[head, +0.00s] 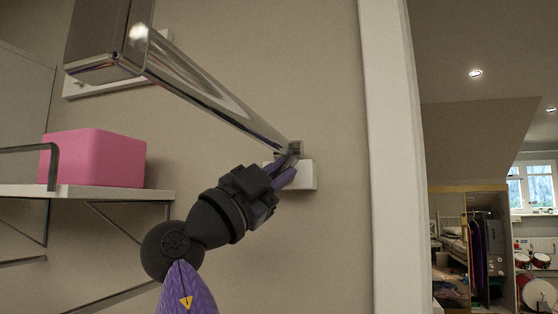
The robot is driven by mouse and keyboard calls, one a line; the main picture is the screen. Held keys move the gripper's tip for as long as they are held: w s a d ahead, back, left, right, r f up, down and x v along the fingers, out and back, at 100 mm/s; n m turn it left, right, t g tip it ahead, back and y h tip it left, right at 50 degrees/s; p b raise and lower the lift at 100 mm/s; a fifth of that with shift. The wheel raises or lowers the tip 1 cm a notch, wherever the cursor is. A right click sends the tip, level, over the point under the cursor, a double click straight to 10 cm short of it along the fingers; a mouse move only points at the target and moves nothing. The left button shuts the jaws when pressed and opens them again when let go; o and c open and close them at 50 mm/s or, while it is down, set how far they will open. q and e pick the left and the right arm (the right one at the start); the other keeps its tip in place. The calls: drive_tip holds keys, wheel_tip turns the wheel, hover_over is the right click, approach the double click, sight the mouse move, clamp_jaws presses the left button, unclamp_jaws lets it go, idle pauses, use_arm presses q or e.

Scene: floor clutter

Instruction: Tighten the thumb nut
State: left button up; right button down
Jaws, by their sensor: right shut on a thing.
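My right gripper (284,168), black with purple fingers, reaches up from below to a small white block (306,176) on the beige wall. It is shut on a small grey metal piece (295,148), which I take to be the thumb nut. The fingers cover much of this piece, so its shape and how far it is turned cannot be told. A shiny metal bar (210,95) slants down from the upper left and ends at the gripper's fingertips. My left gripper is not in view.
A wall shelf (110,195) at the left carries a pink box (93,158). A white-framed panel (90,83) is on the wall behind the bar. A white door frame (391,150) stands right of the gripper. Beyond it is a room with a wardrobe (465,240) and drums (538,292).

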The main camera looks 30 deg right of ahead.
drive_tip(key=shift+r+m+g+y+p, duration=0.1)
drive_tip(key=shift+m+g+y+p, duration=0.8)
drive_tip(key=shift+m+p, duration=0.85)
drive_tip(key=shift+f+m+g+y+p, duration=0.1)
drive_tip(key=shift+m+g+y+p, duration=0.4)
drive_tip(key=shift+m+y+p, duration=1)
drive_tip(key=shift+r+m+g+y+p, duration=0.1)
drive_tip(key=shift+m+g+y+p, duration=0.6)
drive_tip(key=shift+m+p, duration=1.35)
drive_tip(key=c, duration=1)
unclamp_jaws()
